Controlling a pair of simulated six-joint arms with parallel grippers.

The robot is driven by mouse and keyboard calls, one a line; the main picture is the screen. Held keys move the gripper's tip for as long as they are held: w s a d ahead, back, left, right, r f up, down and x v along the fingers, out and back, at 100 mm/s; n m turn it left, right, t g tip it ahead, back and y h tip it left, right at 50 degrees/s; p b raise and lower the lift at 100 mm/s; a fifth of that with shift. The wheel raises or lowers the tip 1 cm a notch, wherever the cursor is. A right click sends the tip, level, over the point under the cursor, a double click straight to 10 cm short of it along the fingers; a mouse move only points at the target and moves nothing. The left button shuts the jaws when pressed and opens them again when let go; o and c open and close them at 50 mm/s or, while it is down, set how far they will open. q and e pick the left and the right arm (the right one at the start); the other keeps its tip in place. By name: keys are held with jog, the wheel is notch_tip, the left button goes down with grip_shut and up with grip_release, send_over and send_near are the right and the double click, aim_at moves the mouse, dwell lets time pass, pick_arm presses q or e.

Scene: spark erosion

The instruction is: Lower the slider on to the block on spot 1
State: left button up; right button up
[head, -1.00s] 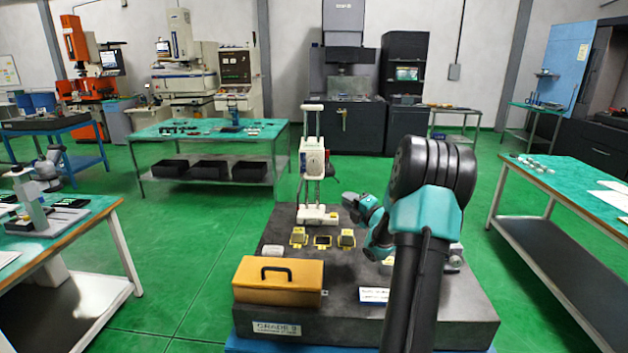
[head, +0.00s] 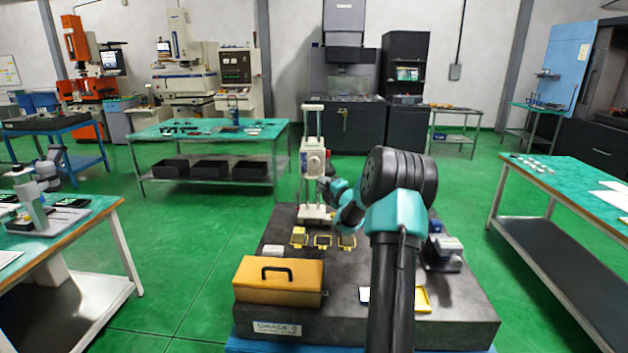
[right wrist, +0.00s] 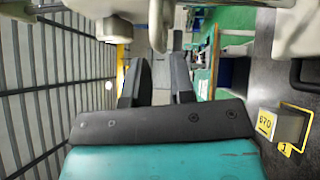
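The cream slider (head: 313,160) with its round dial sits partway up the two-column stand (head: 313,214), well above the plate. A block (head: 299,235) stands on the left of three yellow-marked spots. In the right wrist view a grey block (right wrist: 290,124) with a yellow label stands by the yellow tag marked 1 (right wrist: 284,149). My right gripper (right wrist: 157,78) has its fingers apart, with nothing visible between them. In the head view it is close to the slider's right side, partly hidden by my wrist; contact cannot be told. My left gripper is not in view.
An orange case (head: 279,281) stands at the plate's front left. A grey-blue device (head: 443,252) and a yellow-edged item (head: 423,299) are at the right, beside my forearm.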

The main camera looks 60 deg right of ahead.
aim_at(314, 178)
jog(key=x, duration=0.5)
grip_shut()
